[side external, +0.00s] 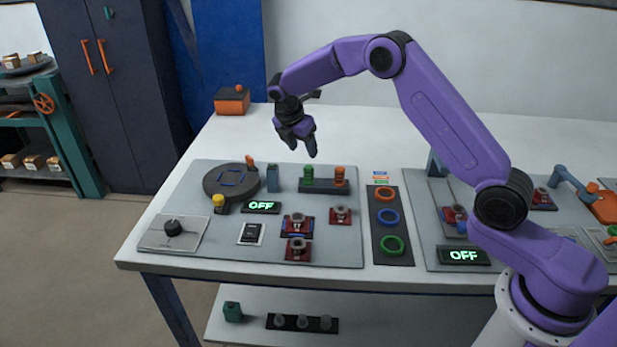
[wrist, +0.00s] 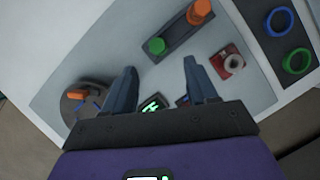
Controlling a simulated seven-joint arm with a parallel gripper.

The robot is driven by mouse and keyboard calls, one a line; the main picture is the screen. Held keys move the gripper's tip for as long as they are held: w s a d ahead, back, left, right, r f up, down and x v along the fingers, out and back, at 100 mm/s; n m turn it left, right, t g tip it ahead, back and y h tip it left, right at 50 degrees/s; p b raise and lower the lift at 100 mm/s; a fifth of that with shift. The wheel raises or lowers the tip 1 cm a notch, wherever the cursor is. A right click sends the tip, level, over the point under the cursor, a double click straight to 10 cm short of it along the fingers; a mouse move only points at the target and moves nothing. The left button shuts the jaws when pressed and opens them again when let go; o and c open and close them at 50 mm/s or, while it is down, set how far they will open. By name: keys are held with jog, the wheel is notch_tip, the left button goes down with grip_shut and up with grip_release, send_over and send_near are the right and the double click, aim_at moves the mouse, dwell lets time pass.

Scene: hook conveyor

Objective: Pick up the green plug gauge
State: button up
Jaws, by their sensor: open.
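The green plug gauge (side external: 308,174) stands upright in a dark holder (side external: 323,187) on the grey panel, beside an orange plug gauge (side external: 340,175). In the wrist view the green plug gauge (wrist: 157,46) shows beyond the fingertips, between their lines, with the orange one (wrist: 200,11) up and to the right. My gripper (side external: 303,146) is open and empty, pointing down above the panel, above and slightly left of the green gauge. In the wrist view its two fingers (wrist: 160,66) are spread apart and touch nothing.
A round dark turntable (side external: 231,183) and a blue-grey post (side external: 272,178) stand left of the holder. Red blocks with metal parts (side external: 298,249) sit in front. Coloured rings (side external: 386,217) lie on a dark board at right.

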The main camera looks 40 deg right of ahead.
aim_at(308, 168)
jog(key=x, duration=0.5)
jog(key=shift+f, duration=0.15)
jog(key=shift+w+a+x, duration=0.1)
jog(key=shift+x, duration=1.35)
jog(key=shift+w+a+x, duration=0.1)
jog(key=shift+x, duration=1.3)
grip_shut()
